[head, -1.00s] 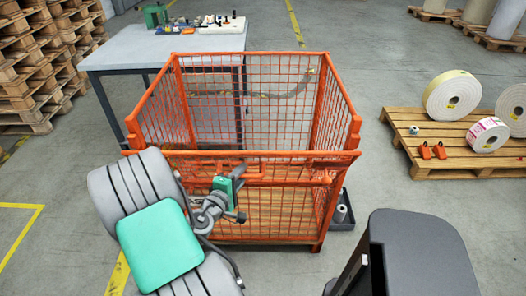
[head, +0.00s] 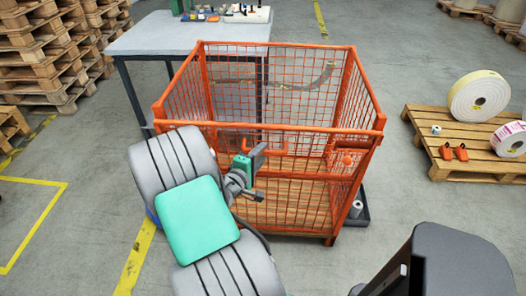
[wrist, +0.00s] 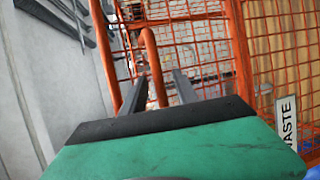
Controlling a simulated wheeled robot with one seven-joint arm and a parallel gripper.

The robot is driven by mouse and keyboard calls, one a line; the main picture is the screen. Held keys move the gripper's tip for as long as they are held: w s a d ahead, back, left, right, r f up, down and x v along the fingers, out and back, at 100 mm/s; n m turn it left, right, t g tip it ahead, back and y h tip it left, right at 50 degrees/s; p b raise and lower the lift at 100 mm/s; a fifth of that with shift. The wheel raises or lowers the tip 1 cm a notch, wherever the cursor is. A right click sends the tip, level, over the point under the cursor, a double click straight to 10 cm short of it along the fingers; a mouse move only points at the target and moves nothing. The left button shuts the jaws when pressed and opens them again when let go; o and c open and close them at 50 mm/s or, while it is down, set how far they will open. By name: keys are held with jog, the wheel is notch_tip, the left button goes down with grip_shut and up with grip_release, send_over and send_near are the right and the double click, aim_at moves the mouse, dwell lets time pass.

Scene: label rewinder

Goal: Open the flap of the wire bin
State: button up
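The orange wire bin (head: 333,239) stands in the middle of the head view. Its front flap (head: 315,130) looks close to upright, with its top rail just below the corner tops. A hoop handle (head: 285,146) sits near the flap's top middle; an orange knob (head: 348,160) is at its right. My gripper (head: 260,158) is at the handle, in front of the flap. In the wrist view my gripper's (wrist: 158,86) dark fingers are apart, and the orange hoop (wrist: 150,42) shows between them. Whether they touch it is unclear. The flap's left part is partly hidden by my arm.
A grey table (head: 150,38) with tools stands behind the bin. A pallet (head: 425,125) with label rolls and orange pieces is at the right. A dark tray (head: 362,212) lies by the bin's right side. Stacked pallets (head: 40,50) are at the left.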

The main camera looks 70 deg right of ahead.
jog(key=a, duration=0.6)
jog(key=shift+w+a, duration=0.2)
jog(key=shift+a, duration=0.05)
jog(key=shift+f, duration=0.1)
jog(key=shift+c, duration=0.3)
